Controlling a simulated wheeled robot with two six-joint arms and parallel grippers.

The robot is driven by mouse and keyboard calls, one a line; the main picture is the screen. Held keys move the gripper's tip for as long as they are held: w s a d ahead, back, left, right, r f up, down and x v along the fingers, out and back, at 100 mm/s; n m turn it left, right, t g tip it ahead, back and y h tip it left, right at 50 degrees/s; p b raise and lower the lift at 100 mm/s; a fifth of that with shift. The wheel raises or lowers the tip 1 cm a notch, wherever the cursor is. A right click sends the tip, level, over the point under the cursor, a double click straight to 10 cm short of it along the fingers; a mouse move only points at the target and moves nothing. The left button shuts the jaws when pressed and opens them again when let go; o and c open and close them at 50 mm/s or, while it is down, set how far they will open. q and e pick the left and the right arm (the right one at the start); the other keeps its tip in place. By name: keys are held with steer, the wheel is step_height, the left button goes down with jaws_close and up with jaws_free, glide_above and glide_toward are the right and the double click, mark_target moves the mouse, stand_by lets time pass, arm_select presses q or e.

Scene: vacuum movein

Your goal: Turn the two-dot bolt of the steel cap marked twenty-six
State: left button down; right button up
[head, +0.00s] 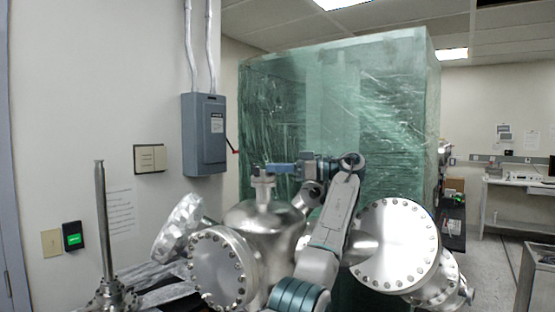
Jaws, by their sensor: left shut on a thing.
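A steel vacuum chamber (262,222) with several bolted round caps fills the lower middle. A large cap (394,246) faces me at the right. Another cap (222,269) faces me at the lower left of the chamber. A tilted cap (178,228) sits behind it at the left. The number twenty-six and the bolts' dot marks are too small to read. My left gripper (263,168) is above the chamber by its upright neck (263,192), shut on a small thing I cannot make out. My right gripper is not in view.
A tall steel rod (104,220) on a flange stands at the left. A large block wrapped in green film (340,110) stands behind the chamber. A grey electrical box (204,135) hangs on the wall. Open floor (497,270) shows at the right.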

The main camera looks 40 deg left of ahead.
arm_select(q)
steer(key=c, duration=1.5)
jaws_free()
steer(key=shift+o, duration=0.2)
steer(key=shift+w+d+f+b, duration=0.1)
steer(key=shift+w+d+b, duration=0.3)
steer(key=shift+d, duration=0.15)
steer(key=b+v, duration=0.1)
steer(key=v, duration=0.5)
steer(key=shift+w+d, duration=0.1)
steer(key=shift+d, duration=0.1)
